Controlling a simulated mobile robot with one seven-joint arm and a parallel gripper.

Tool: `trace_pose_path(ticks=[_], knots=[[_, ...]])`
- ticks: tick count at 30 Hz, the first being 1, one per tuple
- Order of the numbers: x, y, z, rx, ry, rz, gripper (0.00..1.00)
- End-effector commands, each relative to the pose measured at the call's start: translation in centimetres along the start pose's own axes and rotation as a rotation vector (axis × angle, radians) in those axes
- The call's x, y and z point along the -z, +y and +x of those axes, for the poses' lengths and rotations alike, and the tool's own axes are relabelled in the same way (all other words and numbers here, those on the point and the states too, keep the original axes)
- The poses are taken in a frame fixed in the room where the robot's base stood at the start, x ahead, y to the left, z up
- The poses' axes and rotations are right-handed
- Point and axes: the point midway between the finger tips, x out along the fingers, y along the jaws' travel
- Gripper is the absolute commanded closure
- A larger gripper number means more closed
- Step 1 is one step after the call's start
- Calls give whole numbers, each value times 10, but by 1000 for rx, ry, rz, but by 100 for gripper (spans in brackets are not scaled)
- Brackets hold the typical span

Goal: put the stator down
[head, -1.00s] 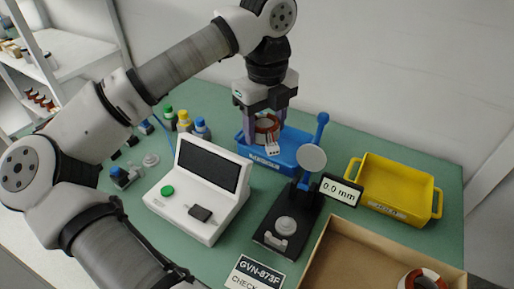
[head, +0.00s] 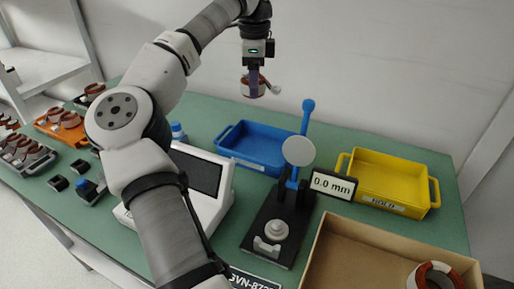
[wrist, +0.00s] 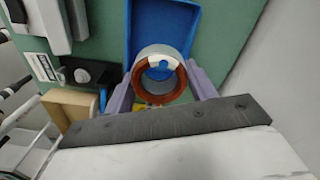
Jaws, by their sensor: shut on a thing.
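My gripper (head: 256,84) is shut on a stator (head: 246,89), a ring with copper-brown windings and a light outer shell. It is held in the air, and in the head view it shows above and behind the empty blue tray (head: 262,147). In the wrist view the stator (wrist: 160,52) sits between the two purple fingers of my gripper (wrist: 161,92), with its bore facing the camera. The blue tray (wrist: 150,18) shows below and beyond it there. A small pale tag or lead hangs at the stator's right side in the head view.
A yellow tray marked HOLD (head: 390,180) stands at right. A black test stand (head: 268,235) with a blue post and 0.0 mm display stands mid-table. A cardboard box (head: 345,255) holds another stator (head: 434,277). A white console (head: 190,190) is partly behind my arm. Several stators sit in holders at left.

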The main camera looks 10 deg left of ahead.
Motion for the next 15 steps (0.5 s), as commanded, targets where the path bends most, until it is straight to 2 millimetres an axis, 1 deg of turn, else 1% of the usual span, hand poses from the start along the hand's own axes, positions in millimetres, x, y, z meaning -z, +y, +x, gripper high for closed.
trace_pose_path(ticks=[1, 9, 12, 15], knots=[[-1, 1, 15, -5, 2, 2, 78], [0, 1, 86, -4, 3, 4, 78], [-1, 1, 108, -3, 3, 2, 78], [0, 1, 124, -2, 3, 3, 78]])
